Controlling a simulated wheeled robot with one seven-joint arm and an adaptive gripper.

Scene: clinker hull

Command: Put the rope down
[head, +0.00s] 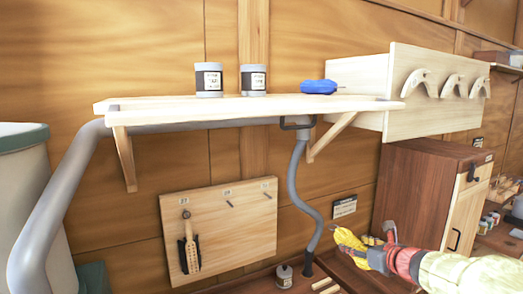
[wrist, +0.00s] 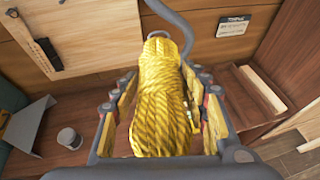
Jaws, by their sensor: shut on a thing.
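The yellow rope (wrist: 160,100) is a thick coiled bundle. In the wrist view it lies lengthwise between the two fingers of my gripper (wrist: 160,108), which is shut on it. In the head view the rope (head: 347,238) shows at the lower right, at the end of my arm (head: 405,262). It is held in front of the wall, above the wooden surface below. My gripper hides part of the rope there.
A wooden shelf (head: 150,107) on the wall holds two tins (head: 209,79) and a blue item (head: 317,87). A pegboard (head: 218,230) holds a brush. A cabinet (head: 425,195) stands at right.

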